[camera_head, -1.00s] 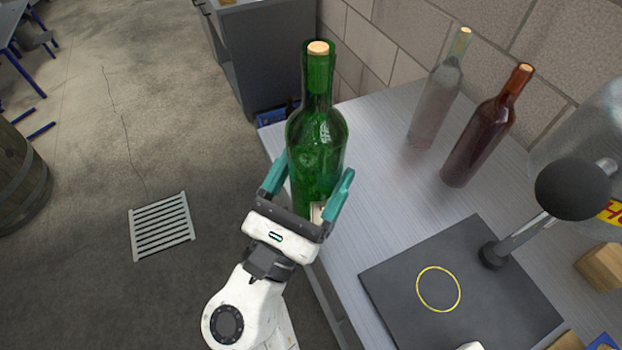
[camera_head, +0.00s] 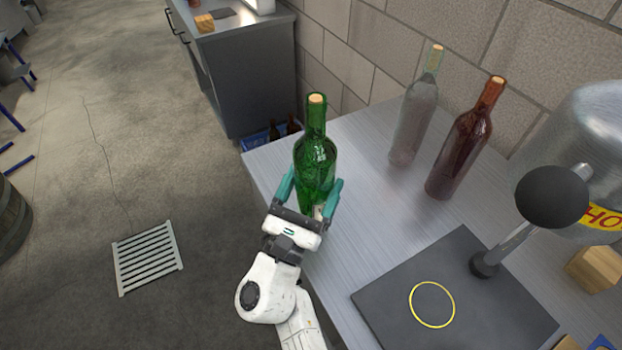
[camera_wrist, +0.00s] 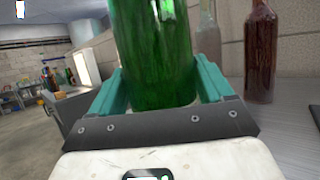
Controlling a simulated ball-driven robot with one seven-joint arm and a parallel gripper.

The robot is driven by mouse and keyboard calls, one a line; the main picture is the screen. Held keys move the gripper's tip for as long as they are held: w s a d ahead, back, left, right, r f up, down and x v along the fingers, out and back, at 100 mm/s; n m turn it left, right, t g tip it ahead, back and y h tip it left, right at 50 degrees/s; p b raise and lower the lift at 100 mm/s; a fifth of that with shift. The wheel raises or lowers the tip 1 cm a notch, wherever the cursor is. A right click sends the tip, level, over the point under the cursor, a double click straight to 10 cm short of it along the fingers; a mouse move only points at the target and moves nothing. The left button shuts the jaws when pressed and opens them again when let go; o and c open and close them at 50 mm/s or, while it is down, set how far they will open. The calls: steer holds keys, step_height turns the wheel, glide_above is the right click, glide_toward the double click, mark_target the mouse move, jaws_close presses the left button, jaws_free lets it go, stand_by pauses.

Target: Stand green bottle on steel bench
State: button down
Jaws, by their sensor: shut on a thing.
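The green bottle (camera_head: 317,160) is upright with a cork in its neck. My gripper (camera_head: 311,199) has its teal fingers shut on the lower part of the bottle. In the wrist view the green bottle (camera_wrist: 155,50) fills the space between the fingers of my gripper (camera_wrist: 165,95). The steel bench (camera_head: 375,215) lies behind and to the right of the bottle, which shows over its left part. I cannot tell whether the bottle's base touches the bench top; the gripper partly hides it.
A clear bottle (camera_head: 412,122) and a brown-red bottle (camera_head: 464,140) stand on the bench by the wall. A dark plate (camera_head: 385,310) with a yellow ring, a black-knobbed lever (camera_head: 552,197) and a wooden block (camera_head: 594,267) are at the right. Bench top around the held bottle is clear.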

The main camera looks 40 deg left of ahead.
steer(key=shift+f, duration=0.6)
jaws_free()
steer(key=shift+f, duration=0.25)
steer(key=shift+r, duration=0.15)
steer(key=b+v, duration=0.2)
steer(key=v, duration=1)
